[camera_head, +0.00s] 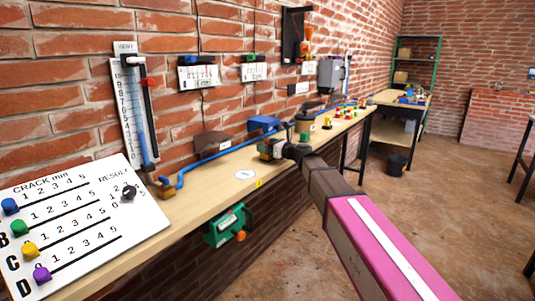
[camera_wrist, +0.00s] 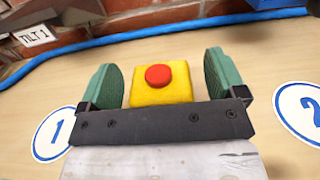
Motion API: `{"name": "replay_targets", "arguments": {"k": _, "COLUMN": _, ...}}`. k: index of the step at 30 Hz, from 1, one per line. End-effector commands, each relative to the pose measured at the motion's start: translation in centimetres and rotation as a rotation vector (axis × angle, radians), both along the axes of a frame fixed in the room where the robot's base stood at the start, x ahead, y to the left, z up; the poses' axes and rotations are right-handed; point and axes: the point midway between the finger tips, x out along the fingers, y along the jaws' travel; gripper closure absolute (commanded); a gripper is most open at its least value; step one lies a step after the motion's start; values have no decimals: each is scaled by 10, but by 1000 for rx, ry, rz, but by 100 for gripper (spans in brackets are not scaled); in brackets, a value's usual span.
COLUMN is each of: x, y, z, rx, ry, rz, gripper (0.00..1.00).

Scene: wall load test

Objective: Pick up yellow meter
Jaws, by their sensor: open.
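The yellow meter (camera_wrist: 160,95) is a small yellow block with a round red button on top. In the wrist view it sits on the wooden bench top, between the two green finger pads of my gripper (camera_wrist: 161,80). A gap shows on both sides of it, so the pads look apart from it. Its near side is hidden behind the dark gripper bar. In the head view my gripper (camera_head: 272,150) is low over the bench, and the meter is mostly hidden there.
A blue hose (camera_wrist: 150,38) runs along the bench (camera_head: 215,197) behind the meter. Round markers 1 (camera_wrist: 54,134) and 2 (camera_wrist: 303,112) lie either side. A dark block (camera_head: 212,141) and a blue one (camera_head: 262,124) stand near the wall. A crack board (camera_head: 75,225) is at the left.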

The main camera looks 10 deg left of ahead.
Motion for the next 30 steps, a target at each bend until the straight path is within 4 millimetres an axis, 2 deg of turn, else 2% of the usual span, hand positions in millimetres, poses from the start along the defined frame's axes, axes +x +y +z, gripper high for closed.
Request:
{"name": "replay_targets", "arguments": {"k": 6, "x": 0, "y": 2, "z": 0, "rx": 0, "ry": 0, "rz": 0, "gripper": 11}}
{"name": "replay_targets", "arguments": {"k": 7, "x": 1, "y": 2, "z": 0, "rx": 0, "ry": 0, "rz": 0, "gripper": 14}}
{"name": "replay_targets", "arguments": {"k": 12, "x": 0, "y": 2, "z": 0, "rx": 0, "ry": 0, "rz": 0, "gripper": 69}}
{"name": "replay_targets", "arguments": {"k": 13, "x": 0, "y": 2, "z": 0, "rx": 0, "ry": 0, "rz": 0, "gripper": 75}}
{"name": "replay_targets", "arguments": {"k": 23, "x": 0, "y": 2, "z": 2, "rx": 1, "ry": 0, "rz": 0, "gripper": 75}}
{"name": "replay_targets", "arguments": {"k": 30, "x": 0, "y": 2, "z": 20, "rx": 1, "ry": -3, "rz": 0, "gripper": 75}}
